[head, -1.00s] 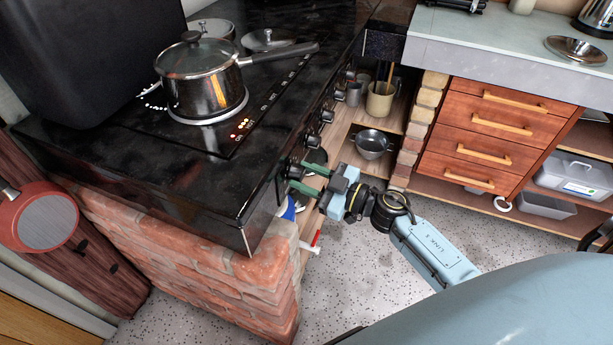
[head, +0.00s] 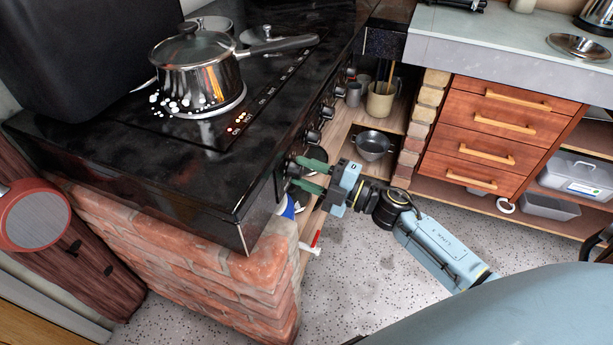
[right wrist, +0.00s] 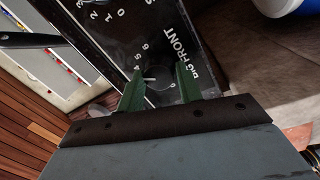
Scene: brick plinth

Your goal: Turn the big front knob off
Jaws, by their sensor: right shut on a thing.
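The big front knob (right wrist: 160,77) is on the dark panel of the black cooker (head: 110,175), next to the printed words "BIG FRONT" in the right wrist view. It is dark, with a short pale pointer mark, and a ring of digits runs around it. In the head view it is largely hidden by my green fingers. My right gripper (head: 304,174) is at the near end of the knob row, with its fingers on either side of this knob, shut on it. It also shows in the right wrist view (right wrist: 161,85). My left gripper is not in view.
A steel pan (head: 200,80) with a lid stands on the hob, white spots by its base and red lights in front. More knobs (head: 313,137) line the cooker's edge. A brick plinth (head: 190,255) is below. Shelves hold a dark bowl (head: 372,145). The speckled floor is open.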

